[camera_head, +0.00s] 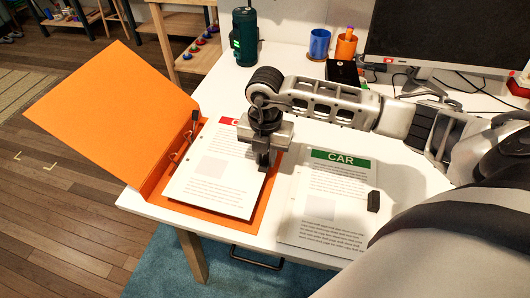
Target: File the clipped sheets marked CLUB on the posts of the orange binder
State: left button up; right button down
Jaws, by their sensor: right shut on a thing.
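The orange binder (112,108) lies open at the left of the white table, its cover tilted up past the left edge. Its metal posts (176,157) show along the spine. The clipped sheets (213,190) with a red header lie over the binder's right inside; only the start of the header's word shows, as my right gripper covers the rest. My right gripper (263,158) points down at their right edge and is shut on them. Whether the posts pass through the sheets' holes I cannot tell. My left gripper is not in view.
Sheets with a green CAR header (332,190) lie right of the binder, with a small black block (373,201) on them. A dark green device (245,36), a blue cup (319,43), an orange cup (346,47) and a monitor (440,32) stand at the back.

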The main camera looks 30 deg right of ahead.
jog(key=shift+f, duration=0.15)
dwell(0.5)
jog(key=shift+w+f+b, duration=0.1)
jog(key=shift+f+b, duration=0.1)
jog(key=shift+b, duration=0.1)
jog(key=shift+f, duration=0.3)
jog(key=shift+f+b, duration=1)
jog(key=shift+f, duration=0.1)
dwell(1.0)
dwell(0.3)
jog(key=c, duration=0.7)
grip_release()
